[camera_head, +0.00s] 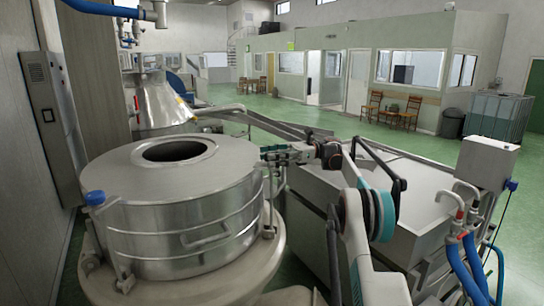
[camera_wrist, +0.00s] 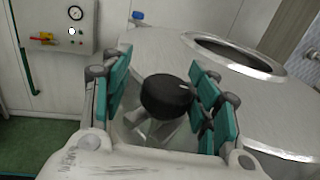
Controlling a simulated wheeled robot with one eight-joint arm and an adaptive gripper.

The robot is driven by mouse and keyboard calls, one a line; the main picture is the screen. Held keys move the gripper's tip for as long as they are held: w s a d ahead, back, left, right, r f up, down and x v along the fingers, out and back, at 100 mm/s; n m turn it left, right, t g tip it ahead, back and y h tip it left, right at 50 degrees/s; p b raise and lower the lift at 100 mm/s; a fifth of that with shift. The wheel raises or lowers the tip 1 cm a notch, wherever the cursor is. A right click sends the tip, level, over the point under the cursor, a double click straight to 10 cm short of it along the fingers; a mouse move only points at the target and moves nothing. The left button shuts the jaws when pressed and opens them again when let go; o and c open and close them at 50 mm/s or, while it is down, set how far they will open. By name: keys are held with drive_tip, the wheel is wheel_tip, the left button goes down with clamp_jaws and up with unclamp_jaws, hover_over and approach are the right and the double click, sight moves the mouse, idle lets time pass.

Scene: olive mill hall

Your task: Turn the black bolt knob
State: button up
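The black bolt knob (camera_wrist: 167,97) is a dark round knob in the middle of the wrist view, beside the edge of the steel vat's lid (camera_wrist: 270,95). My gripper (camera_wrist: 160,72) is open, with its teal-padded fingers on either side of the knob. A gap shows between the left finger and the knob. The right finger's pads lie close to the knob's edge; I cannot tell whether they touch it. In the head view my gripper (camera_head: 276,155) reaches the right side of the steel vat (camera_head: 165,215), and I cannot make out the knob there.
The vat lid has a round opening (camera_head: 180,150) and a blue cap (camera_head: 95,198). A steel trough (camera_head: 430,185) stands to the right, with blue hoses (camera_head: 473,268). A wall panel with a gauge (camera_wrist: 75,13) is at the left in the wrist view. Green floor lies open beyond.

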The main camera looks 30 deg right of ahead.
drive_tip(key=shift+w+f, duration=0.15)
drive_tip(key=shift+f, duration=0.1)
drive_tip(key=shift+w+r, duration=0.1)
drive_tip(key=shift+r, duration=0.15)
wheel_tip(320, 180, up, 8)
drive_tip(key=shift+r, duration=0.2)
drive_tip(key=shift+s+a+r, duration=0.1)
drive_tip(key=shift+s+r, duration=0.1)
drive_tip(key=shift+r, duration=0.55)
drive_tip(key=shift+w, duration=0.1)
